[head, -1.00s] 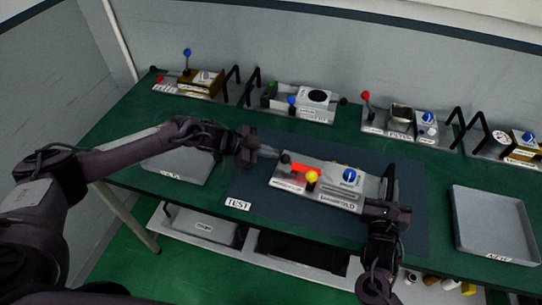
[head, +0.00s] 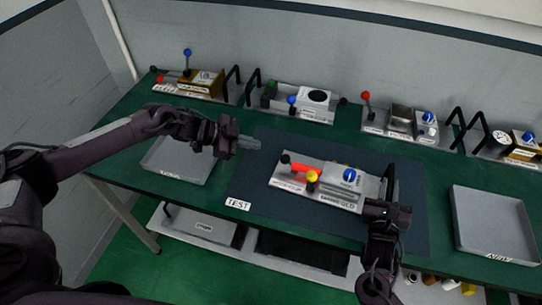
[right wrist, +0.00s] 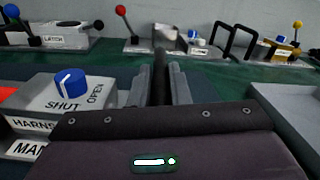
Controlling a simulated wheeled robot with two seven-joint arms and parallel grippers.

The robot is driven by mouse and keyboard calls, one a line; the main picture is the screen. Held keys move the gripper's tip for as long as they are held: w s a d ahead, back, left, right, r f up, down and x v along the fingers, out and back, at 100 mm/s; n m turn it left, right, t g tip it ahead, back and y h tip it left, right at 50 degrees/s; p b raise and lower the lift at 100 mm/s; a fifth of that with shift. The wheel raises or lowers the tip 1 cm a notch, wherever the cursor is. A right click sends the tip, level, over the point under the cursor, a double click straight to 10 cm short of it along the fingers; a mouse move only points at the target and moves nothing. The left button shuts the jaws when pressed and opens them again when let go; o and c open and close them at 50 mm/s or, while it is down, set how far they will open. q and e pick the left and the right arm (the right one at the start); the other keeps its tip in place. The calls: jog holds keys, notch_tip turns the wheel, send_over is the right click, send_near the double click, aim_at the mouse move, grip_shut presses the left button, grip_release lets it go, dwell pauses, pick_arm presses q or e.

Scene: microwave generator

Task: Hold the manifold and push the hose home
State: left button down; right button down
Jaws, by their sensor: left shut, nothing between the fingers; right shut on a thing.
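The manifold (head: 320,198) is a silver plate with a front label. It lies on the dark mat. It carries a blue knob (head: 349,175), a yellow ball (head: 312,176), a red bar (head: 300,167) and a black knob (head: 286,158) at its left end. I cannot tell which part is the hose. My left gripper (head: 257,143) is shut and empty, above and left of the black knob, apart from it. My right gripper (head: 388,196) is shut on the manifold's black handle (right wrist: 160,70) at its right end. The blue knob (right wrist: 70,83) shows beside it, between SHUT and OPEN marks.
Several other fixtures with handles and coloured knobs stand along the back, including one with a round black top (head: 318,96). A grey tray (head: 456,215) stands at the right, another (head: 150,160) at the left. The mat (head: 290,228) is clear in front of the manifold.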

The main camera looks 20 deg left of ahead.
pick_arm(q)
jog(key=shift+v, duration=2.1)
pick_arm(e)
jog(key=shift+s+a+f, duration=0.15)
jog(key=shift+s+f, duration=0.05)
jog(key=shift+f, duration=0.3)
pick_arm(q)
jog(key=shift+d, duration=0.1)
pick_arm(e)
jog(key=c, duration=1.5)
grip_release()
jog(key=shift+w, duration=0.1)
jog(key=shift+o, duration=1)
jog(key=shift+w+r, duration=0.1)
pick_arm(q)
jog(key=shift+w+f, duration=0.1)
pick_arm(e)
jog(key=shift+r, duration=0.1)
jog(key=shift+r, duration=0.1)
jog(key=s, duration=0.8)
jog(key=s+a, duration=0.1)
jog(key=s, duration=0.3)
